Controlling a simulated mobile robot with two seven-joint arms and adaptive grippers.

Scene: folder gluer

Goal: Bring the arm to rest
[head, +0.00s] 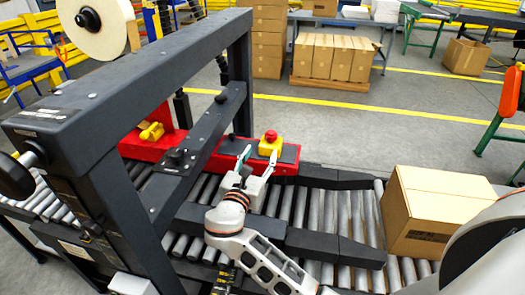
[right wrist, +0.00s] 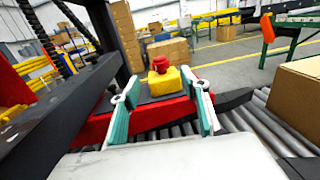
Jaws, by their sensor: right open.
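My right gripper (head: 258,160) is open in the head view, above the roller conveyor and just in front of a red machine block. Its two teal-lined fingers (right wrist: 160,115) stand apart in the right wrist view, with nothing between them. A yellow box with a red emergency stop button (head: 270,141) sits on the block, just beyond the fingertips. The button box also shows past the fingers in the right wrist view (right wrist: 160,80). I cannot tell whether a finger touches it. My left gripper is not in view.
A dark machine frame (head: 130,85) with a tape roll (head: 100,25) stands left of the arm. A closed cardboard box (head: 432,212) sits on the conveyor rollers (head: 350,215) at the right. Stacked cartons (head: 333,57) stand behind. The grey floor between is clear.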

